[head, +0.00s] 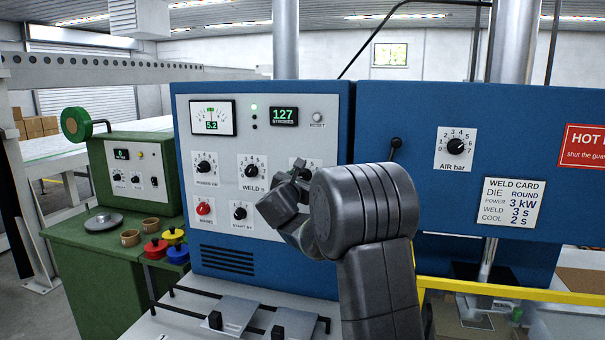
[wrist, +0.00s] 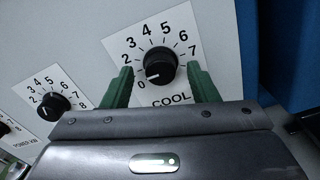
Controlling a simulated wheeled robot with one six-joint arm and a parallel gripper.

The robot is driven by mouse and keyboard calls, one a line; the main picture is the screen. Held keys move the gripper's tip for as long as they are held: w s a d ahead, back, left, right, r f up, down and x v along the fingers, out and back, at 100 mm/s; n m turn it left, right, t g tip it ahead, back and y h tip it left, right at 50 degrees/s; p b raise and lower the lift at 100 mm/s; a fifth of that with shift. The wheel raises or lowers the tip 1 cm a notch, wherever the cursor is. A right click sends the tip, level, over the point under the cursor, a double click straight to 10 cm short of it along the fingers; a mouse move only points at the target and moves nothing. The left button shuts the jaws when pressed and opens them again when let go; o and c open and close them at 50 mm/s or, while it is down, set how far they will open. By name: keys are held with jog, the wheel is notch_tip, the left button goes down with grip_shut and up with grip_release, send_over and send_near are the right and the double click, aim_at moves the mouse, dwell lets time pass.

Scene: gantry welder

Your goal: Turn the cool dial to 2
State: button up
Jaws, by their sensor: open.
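The cool dial (wrist: 160,64) is a round black knob on a white plate marked COOL, in the upper middle of the wrist view. Its white mark points down and left, toward the 0. My gripper (wrist: 160,68) is open, with one green finger on each side of the dial. Gaps show between the knob and both fingers in this view; how deep the fingertips reach is unclear. In the head view my gripper (head: 290,183) is in front of the cool dial, whose plate (head: 316,163) is mostly hidden.
In the head view, the weld dial (head: 251,171), start-by dial (head: 239,213) and red knob (head: 203,208) are nearby on the panel. A weld card (head: 510,203) lists cool 2 s. A yellow rail (head: 500,289) runs at lower right.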

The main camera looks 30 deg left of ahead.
jog(key=shift+w+a, duration=0.15)
jog(key=shift+w, duration=0.45)
jog(key=c, duration=1)
jog(key=shift+f+m+b, duration=0.2)
jog(key=shift+m+b, duration=0.1)
jog(key=shift+b, duration=0.25)
jog(key=m+b, duration=0.5)
jog(key=b, duration=0.4)
jog(key=shift+r+m+b, duration=0.1)
jog(key=shift+m+b, duration=0.2)
